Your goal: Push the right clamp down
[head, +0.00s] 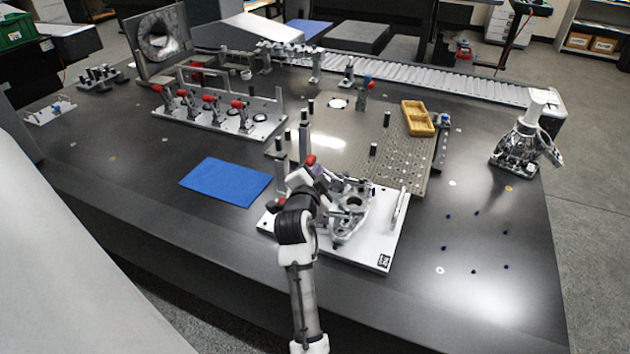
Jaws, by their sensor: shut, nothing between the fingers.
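A white fixture plate (370,256) sits near the front edge of the table, with a grey metal part (350,222) on it. A red clamp handle tip (310,160) stands up just behind my gripper. My gripper (326,188) is over the plate's back left part, shut and empty. Whether it touches a clamp is unclear.
A silver bar handle (401,208) rises at the plate's right side. A perforated plate (400,170) with black posts and a yellow tray (417,118) lies behind. A row of red-handled clamps (210,108) stands at back left. A blue mat (226,182) lies left; the front right table is mostly clear.

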